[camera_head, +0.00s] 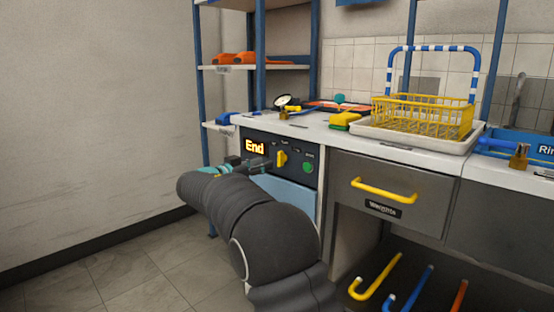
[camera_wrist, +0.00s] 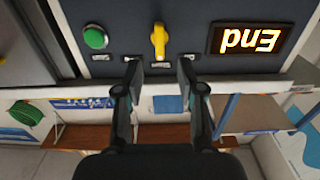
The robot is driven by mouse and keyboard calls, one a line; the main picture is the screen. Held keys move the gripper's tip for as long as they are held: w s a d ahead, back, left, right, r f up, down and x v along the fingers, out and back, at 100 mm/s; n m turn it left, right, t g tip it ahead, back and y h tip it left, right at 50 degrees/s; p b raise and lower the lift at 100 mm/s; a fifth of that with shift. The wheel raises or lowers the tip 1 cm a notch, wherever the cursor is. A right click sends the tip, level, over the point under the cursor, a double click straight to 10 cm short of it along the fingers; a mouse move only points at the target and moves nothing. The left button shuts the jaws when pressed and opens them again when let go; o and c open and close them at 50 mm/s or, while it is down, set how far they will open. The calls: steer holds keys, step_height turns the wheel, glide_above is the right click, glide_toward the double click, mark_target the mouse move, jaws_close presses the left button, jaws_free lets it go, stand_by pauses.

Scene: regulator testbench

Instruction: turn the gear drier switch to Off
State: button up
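The dark drier panel (camera_head: 292,149) is on the front of the bench, left of the drawer. Its yellow switch (camera_head: 282,158) has a handle standing roughly vertical; it also shows in the wrist view (camera_wrist: 159,42). A lit display (camera_head: 255,146) reads "End", upside down in the wrist view (camera_wrist: 252,38). A green round button (camera_head: 308,167) is on the switch's other side. My gripper (camera_wrist: 159,70) is open and empty in front of the panel. Its fingertips are on either side of the switch's line, apart from the handle. The small labels are too blurred to read.
A drawer with a yellow handle (camera_head: 384,190) is right of the panel. The worktop holds a yellow dish rack (camera_head: 423,117), a sponge (camera_head: 345,121) and a gauge (camera_head: 284,103). A blue-posted shelf (camera_head: 260,67) stands behind. The floor at left is clear.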

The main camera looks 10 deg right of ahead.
mark_target(278, 159)
steer(key=x, duration=0.7)
steer(key=shift+d+p, duration=0.1)
steer(key=shift+p, duration=0.2)
jaws_close()
